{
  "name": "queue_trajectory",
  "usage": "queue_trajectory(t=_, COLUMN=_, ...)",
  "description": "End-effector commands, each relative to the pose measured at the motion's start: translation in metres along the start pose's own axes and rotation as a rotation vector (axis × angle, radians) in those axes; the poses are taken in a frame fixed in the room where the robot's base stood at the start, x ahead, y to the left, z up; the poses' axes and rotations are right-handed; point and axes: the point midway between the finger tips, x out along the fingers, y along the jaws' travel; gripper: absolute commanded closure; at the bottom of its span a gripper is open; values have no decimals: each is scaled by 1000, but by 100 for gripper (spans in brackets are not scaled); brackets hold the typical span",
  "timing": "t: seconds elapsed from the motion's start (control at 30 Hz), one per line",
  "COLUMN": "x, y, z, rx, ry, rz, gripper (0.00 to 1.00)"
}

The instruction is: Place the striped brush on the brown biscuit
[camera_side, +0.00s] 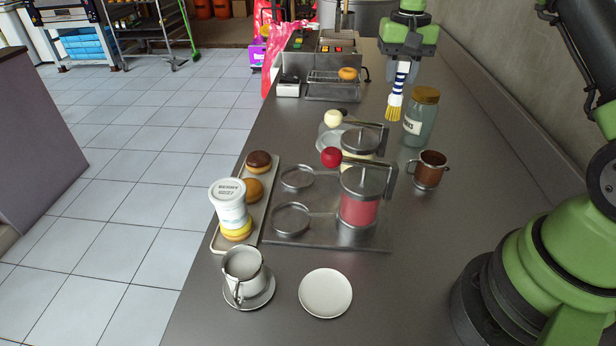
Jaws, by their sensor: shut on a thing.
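The striped brush (397,89) has a navy and white handle and yellow bristles. It hangs bristles down from my gripper (402,62), which is shut on its handle at the far end of the counter. The brush appears to be above the counter, beside the glass jar in the picture; its exact height is unclear. A plain brown round (253,190), which may be the brown biscuit, lies on a long tray (219,240) at the left edge of the counter. A dark chocolate-topped round (258,160) lies behind it. My gripper is far behind and right of both.
A white tub (229,203) sits on a yellow round (237,231) on the tray. Pump dispensers, one red (357,209), stand mid-counter. A jar (421,118) and brown mug (430,170) stand right. A cup (243,266) and white plate (325,293) are in front.

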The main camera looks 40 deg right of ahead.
Motion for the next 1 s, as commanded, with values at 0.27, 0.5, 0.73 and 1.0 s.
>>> queue_trajectory(t=0.27, x=-76, y=0, z=-2, rx=-1, ry=15, rz=-3, gripper=96)
queue_trajectory(t=0.5, x=-112, y=1, z=-1, rx=-6, ry=2, rz=7, gripper=96)
queue_trajectory(t=0.73, x=-126, y=1, z=-1, rx=-5, ry=1, rz=9, gripper=96)
queue_trajectory(t=1.0, x=-135, y=-31, z=16, rx=-104, ry=-2, rz=6, gripper=96)
